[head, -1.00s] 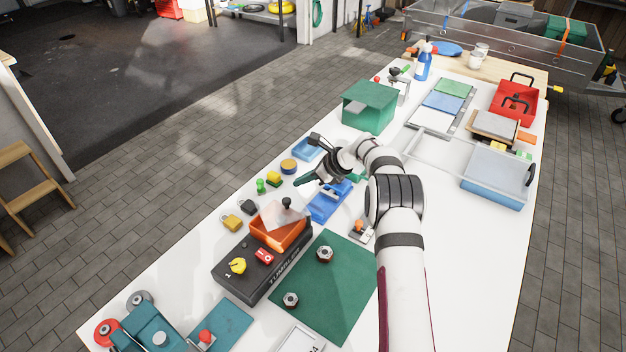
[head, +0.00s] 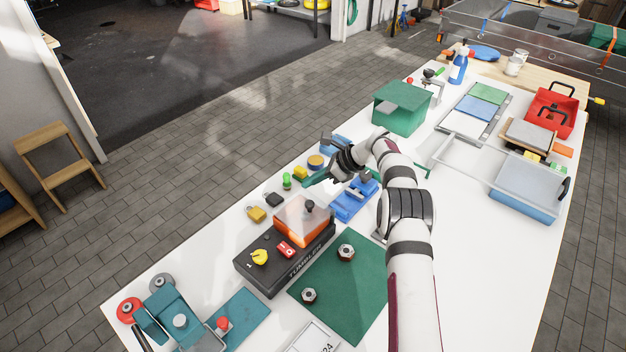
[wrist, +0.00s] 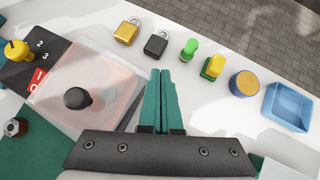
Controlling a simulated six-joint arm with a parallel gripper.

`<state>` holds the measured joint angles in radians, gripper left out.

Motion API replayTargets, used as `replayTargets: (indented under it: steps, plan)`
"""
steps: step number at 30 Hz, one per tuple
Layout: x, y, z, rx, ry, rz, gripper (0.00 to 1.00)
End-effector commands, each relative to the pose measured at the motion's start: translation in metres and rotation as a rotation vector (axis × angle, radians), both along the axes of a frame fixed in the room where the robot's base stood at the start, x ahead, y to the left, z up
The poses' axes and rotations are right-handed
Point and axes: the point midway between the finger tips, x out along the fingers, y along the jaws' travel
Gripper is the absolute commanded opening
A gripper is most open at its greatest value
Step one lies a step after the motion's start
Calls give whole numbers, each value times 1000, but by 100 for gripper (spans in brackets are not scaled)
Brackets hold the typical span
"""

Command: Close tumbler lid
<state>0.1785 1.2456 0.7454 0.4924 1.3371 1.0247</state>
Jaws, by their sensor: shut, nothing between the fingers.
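The tumbler (head: 262,262) is a dark box with a yellow knob, a red switch and an orange tub (head: 302,232) at its far end. Its clear lid (wrist: 100,82) with a black knob (wrist: 77,98) lies over the tub, and the orange shows through it. The lid looks down or nearly down; I cannot tell if it sits fully flush. My gripper (head: 312,180) has green fingers, which also show in the wrist view (wrist: 160,85). They are shut and empty, beyond the lid and apart from the knob.
Black (wrist: 155,44) and gold padlocks (wrist: 127,32), a green piece (wrist: 189,49), a yellow-green block (wrist: 213,66), a round tin (wrist: 243,84) and a blue tray (wrist: 288,106) line the far edge. A green mat (head: 345,285) with two nuts lies beside the tumbler.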

Motion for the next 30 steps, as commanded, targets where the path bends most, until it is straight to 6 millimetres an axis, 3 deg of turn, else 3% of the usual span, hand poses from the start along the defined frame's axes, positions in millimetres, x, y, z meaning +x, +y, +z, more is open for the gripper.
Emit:
replayTargets:
  steps: [14, 24, 30]
  plan:
    - [-1, -6, 6, -1, -1, -1, 0]
    - [-29, -72, 78, -1, -2, -2, 0]
    - [-40, -98, 106, -2, -2, 0, 0]
